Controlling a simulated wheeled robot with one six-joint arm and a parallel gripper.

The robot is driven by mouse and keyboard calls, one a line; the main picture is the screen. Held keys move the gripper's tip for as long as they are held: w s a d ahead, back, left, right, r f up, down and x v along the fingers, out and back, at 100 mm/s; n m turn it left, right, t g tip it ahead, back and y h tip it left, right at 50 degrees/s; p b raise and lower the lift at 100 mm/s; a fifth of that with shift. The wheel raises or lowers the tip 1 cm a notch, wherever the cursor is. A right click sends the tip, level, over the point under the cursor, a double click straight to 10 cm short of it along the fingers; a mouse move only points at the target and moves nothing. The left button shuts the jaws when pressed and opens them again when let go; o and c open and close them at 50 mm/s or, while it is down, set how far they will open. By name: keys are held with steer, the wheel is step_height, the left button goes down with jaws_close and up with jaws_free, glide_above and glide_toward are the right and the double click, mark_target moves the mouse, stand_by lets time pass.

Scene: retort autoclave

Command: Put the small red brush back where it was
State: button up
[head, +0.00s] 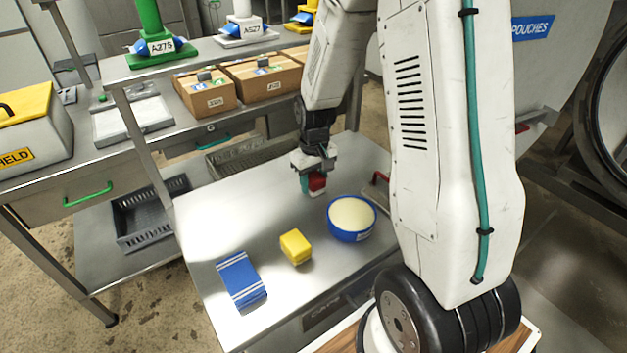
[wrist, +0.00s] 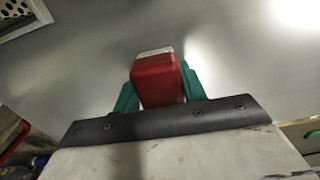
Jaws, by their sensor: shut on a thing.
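The small red brush (wrist: 158,82) is between the green fingers of my gripper (wrist: 160,92) in the wrist view, with a pale strip along its far edge. My gripper is shut on it. In the head view the red brush (head: 317,182) shows at the tip of my gripper (head: 312,183), over the back part of the steel table (head: 215,212). I cannot tell whether the brush touches the table top.
A blue bowl with pale contents (head: 351,218) stands right of my gripper. A yellow block (head: 295,246) and a folded blue cloth with white stripes (head: 240,278) lie nearer the front. The table's left part is clear. A shelf with cardboard boxes (head: 207,92) stands behind.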

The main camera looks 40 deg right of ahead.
mark_target(313, 175)
steer(key=o, duration=0.9)
steer(key=shift+o, duration=0.2)
steer(key=shift+r, duration=0.3)
step_height(313, 175, up, 7)
steer(key=shift+r, duration=0.1)
steer(key=s+a+r, duration=0.5)
steer(key=s+r, duration=0.2)
steer(key=r, duration=0.2)
steer(key=s+a+r, duration=0.2)
steer(key=s+r, duration=0.1)
steer(key=s, duration=0.5)
steer(key=s+a+r+t, duration=0.1)
steer(key=s+a+r, duration=0.2)
steer(key=s, duration=0.6)
steer(key=shift+s+a+r, duration=0.2)
steer(key=shift+s+r, duration=0.1)
steer(key=shift+r, duration=0.5)
